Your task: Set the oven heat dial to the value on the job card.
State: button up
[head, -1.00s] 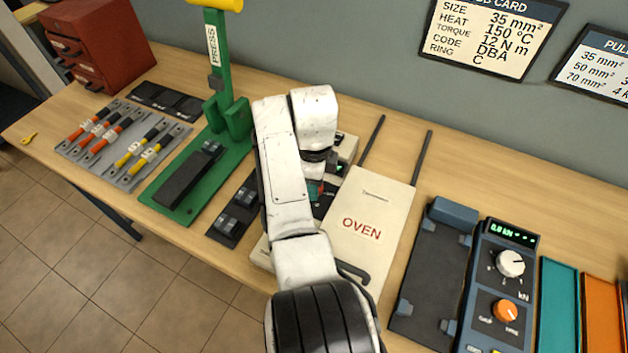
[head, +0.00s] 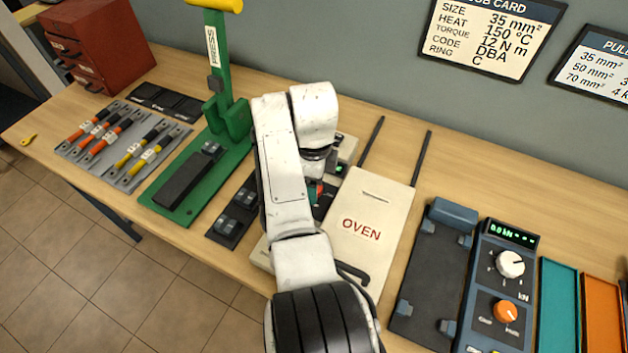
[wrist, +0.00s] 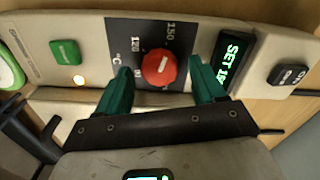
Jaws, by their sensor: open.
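The red heat dial (wrist: 159,67) sits on a dark scale panel of the oven control box, with 120 and 150 marked around it. A pale line on the dial slants up to the right, toward the 150 side. A green display (wrist: 233,58) beside it reads SET and a number starting with 15, partly cut off. My gripper (wrist: 160,72) is open, its teal fingers on either side of the dial; I cannot tell whether they touch it. The job card (head: 490,42) on the wall reads HEAT 150 °C. My arm hides much of the control box in the head view.
The cream oven lid (head: 375,215) lies right of my arm. A green press (head: 200,160) and a tray of cables (head: 125,145) stand to the left. A blue tester (head: 503,290) is at the right. A green button (wrist: 65,52) and a dark switch (wrist: 289,74) flank the dial.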

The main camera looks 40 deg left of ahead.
notch_tip(320, 180, up, 10)
jog(key=shift+b, duration=0.45)
dwell(0.4)
